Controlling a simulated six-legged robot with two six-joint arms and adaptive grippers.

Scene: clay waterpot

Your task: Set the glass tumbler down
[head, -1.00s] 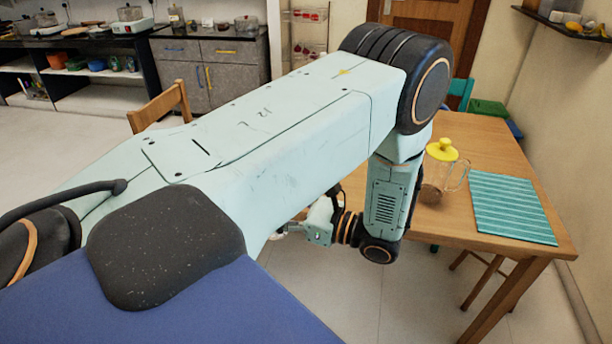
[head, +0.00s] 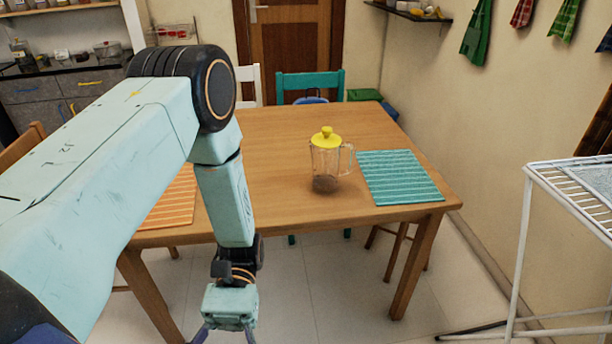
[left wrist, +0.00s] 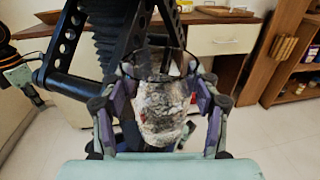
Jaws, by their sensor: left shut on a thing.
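The glass tumbler (left wrist: 163,112) shows in the left wrist view, between the two finger pads. It is see-through with a mottled, whitish look and a dark rim. My left gripper (left wrist: 160,88) is shut on it from both sides. In the head view my left gripper (head: 228,332) hangs at the bottom edge, in front of the wooden table (head: 265,150) and below its top. The fingers are mostly cut off there, and the tumbler does not show. My right gripper is in neither view.
A clear jug with a yellow lid (head: 326,160) stands on the table beside a teal striped mat (head: 400,178). An orange striped mat (head: 175,200) lies at the left, partly behind my arm. The table's middle is clear. A white wire rack (head: 575,180) stands at the right.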

